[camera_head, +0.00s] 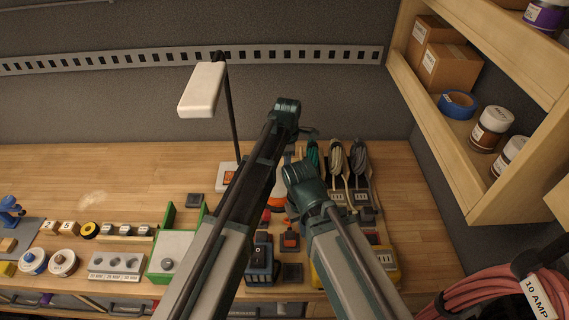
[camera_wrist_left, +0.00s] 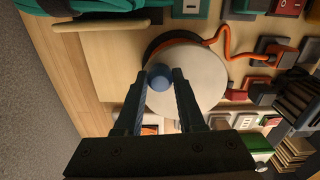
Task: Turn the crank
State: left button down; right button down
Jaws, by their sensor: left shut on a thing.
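The crank shows in the left wrist view as a pale round disc (camera_wrist_left: 205,78) with a blue knob (camera_wrist_left: 159,77) near its edge. An orange cord (camera_wrist_left: 228,42) runs along the disc's side. My left gripper (camera_wrist_left: 160,74) has its two fingers on either side of the knob and is shut on it. In the head view my arms hide most of the disc, and a bit of orange (camera_head: 279,204) shows between them. The fingers of my right gripper do not show in either view.
Coiled cords (camera_head: 336,160) stand behind my right arm. A green-sided box (camera_head: 174,252), a socket block (camera_head: 117,264) and several small items crowd the bench's front. A white lamp head (camera_head: 203,90) stands above. A wooden shelf (camera_head: 480,203) is at right. The bench's back left is clear.

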pick_arm(q)
jog(key=m, duration=0.2)
jog(key=s+d+m, duration=0.1)
jog(key=s+m, duration=0.1)
jog(key=m, duration=0.1)
jog(key=shift+d+m, duration=0.15)
jog(key=shift+m, duration=0.15)
jog(key=m, duration=0.1)
jog(key=s+m, duration=0.1)
jog(key=m, duration=0.1)
jog(key=s+m, duration=0.1)
jog(key=m, duration=0.1)
jog(key=shift+d, duration=0.15)
jog(key=m, duration=0.2)
jog(key=s+m, duration=0.1)
jog(key=m, duration=0.1)
jog(key=s+m, duration=0.1)
jog(key=shift+s+a+m, duration=0.1)
jog(key=shift+a+m, duration=0.25)
jog(key=shift+m, duration=0.05)
jog(key=shift+s+a+m, duration=0.2)
jog(key=shift+a+m, duration=0.05)
jog(key=shift+m, duration=0.6)
jog(key=shift+s+a+m, duration=0.2)
jog(key=shift+s+m, duration=0.05)
jog(key=shift+m, duration=0.65)
jog(key=shift+s+a+m, duration=0.2)
jog(key=shift+a+m, duration=0.05)
jog(key=shift+m, duration=0.6)
